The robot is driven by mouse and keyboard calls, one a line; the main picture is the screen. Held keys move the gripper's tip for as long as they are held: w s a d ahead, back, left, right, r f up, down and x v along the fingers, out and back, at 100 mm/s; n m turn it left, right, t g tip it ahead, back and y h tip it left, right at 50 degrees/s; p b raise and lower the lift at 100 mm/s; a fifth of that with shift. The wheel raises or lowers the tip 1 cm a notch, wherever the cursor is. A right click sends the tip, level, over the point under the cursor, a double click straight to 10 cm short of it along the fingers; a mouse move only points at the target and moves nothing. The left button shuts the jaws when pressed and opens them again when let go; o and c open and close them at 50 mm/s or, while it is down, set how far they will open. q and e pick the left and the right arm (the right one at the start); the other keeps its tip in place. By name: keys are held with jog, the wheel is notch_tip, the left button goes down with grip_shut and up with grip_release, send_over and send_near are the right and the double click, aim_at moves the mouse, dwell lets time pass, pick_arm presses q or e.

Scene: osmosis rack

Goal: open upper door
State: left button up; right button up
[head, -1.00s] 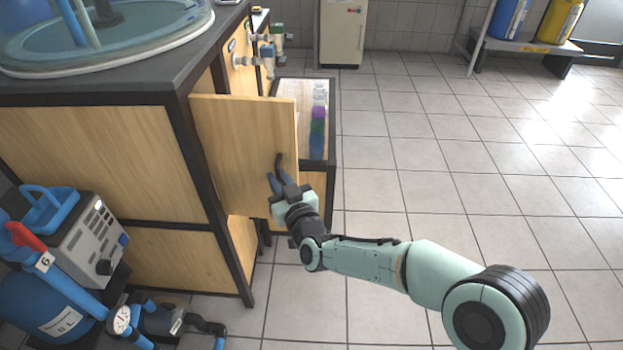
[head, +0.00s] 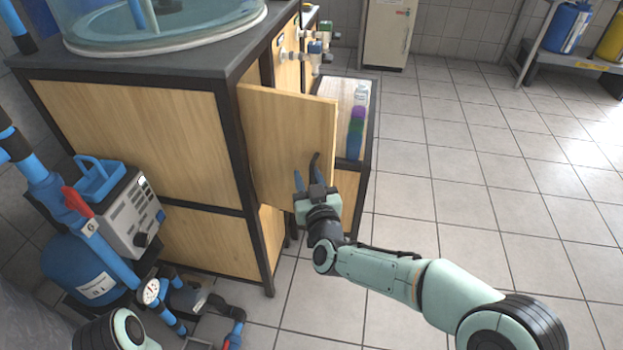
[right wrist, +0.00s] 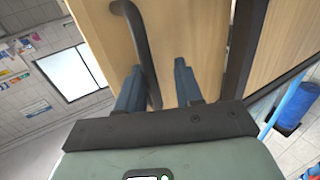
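The upper door (head: 285,130) is a light wood panel on the dark-framed cabinet (head: 140,115). In the head view it stands swung out from the cabinet's corner, with its broad face towards me. A dark curved handle (right wrist: 142,45) is on that face near the free edge. My right gripper (head: 308,182) is at the lower end of the handle. In the right wrist view its blue-grey fingers (right wrist: 160,75) are spread, and the handle's lower end lies between them, close to the left finger. Whether it touches cannot be told. My left gripper is out of view.
A clear tank (head: 160,20) stands on the cabinet top. Valves (head: 312,50) stick out beyond the door. A pump unit (head: 120,215) and blue pipes (head: 45,185) crowd the lower left. Tiled floor (head: 470,180) is free on the right.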

jog(key=shift+d, duration=0.1)
dwell(0.3)
jog(key=shift+s+d, duration=0.15)
jog(key=shift+s, duration=0.25)
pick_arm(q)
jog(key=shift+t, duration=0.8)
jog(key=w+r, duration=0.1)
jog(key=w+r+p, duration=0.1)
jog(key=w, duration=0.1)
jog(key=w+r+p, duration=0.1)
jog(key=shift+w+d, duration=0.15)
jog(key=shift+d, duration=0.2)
pick_arm(e)
jog(key=v, duration=1.2)
jog(key=shift+s, duration=0.3)
